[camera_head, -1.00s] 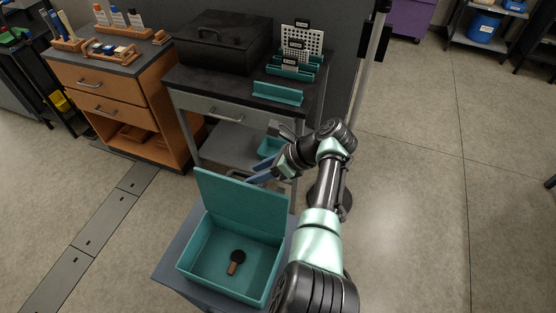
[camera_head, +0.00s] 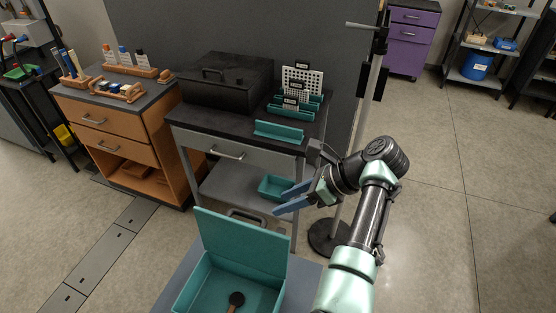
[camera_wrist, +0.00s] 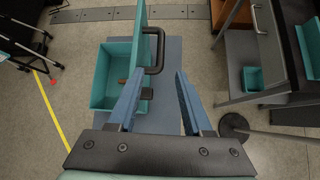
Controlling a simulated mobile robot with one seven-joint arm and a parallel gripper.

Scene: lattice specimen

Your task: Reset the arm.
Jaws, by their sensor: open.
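My gripper (camera_head: 288,200) is in front of the grey cart, above and behind the raised lid of a teal box. Its two blue fingers are spread apart with nothing between them. The wrist view also shows my gripper (camera_wrist: 163,82), open, over the floor and the grey-blue stand. The open teal box (camera_head: 192,284) stands below and left of my gripper, with a dark round-headed, brown-handled object (camera_head: 236,299) inside. In the wrist view most of that object is hidden by the lid and a finger.
The grey cart (camera_head: 240,154) holds a black case (camera_head: 226,84), a teal rack (camera_head: 279,132) and perforated white plates (camera_head: 302,82). A teal bin (camera_head: 272,188) sits on its lower shelf. A pole stand (camera_head: 364,130) rises close behind my arm. Open floor (camera_head: 460,230) lies right.

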